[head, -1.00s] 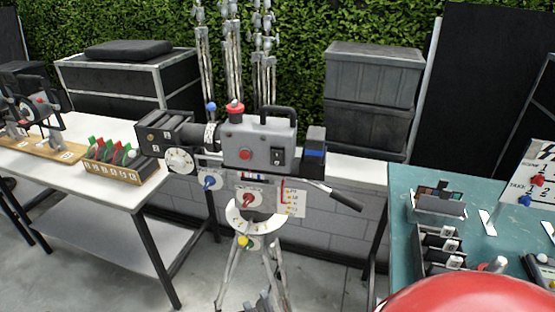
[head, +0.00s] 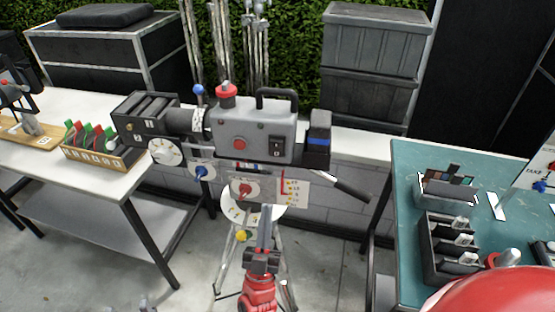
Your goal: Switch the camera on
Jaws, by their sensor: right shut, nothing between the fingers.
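The camera (head: 255,128) is a grey and black film camera mounted on a tripod (head: 228,262) in the middle of the head view. Its side carries a black rocker switch (head: 276,148) and a round red button (head: 239,143). A red knob (head: 226,92) sits on top. My right gripper (head: 264,228) points up from the bottom, below the camera body and in front of the tripod head. It is shut and empty, and looks apart from the switch. A small grey tip (head: 147,304) at the bottom edge may be my left gripper; its jaws cannot be made out.
A white table (head: 95,185) at left holds a box of colored clips (head: 97,152). A teal table (head: 410,178) at right holds a black organizer (head: 445,245). A handle (head: 345,188) sticks out right of the tripod head. Grey crates (head: 372,60) stand behind.

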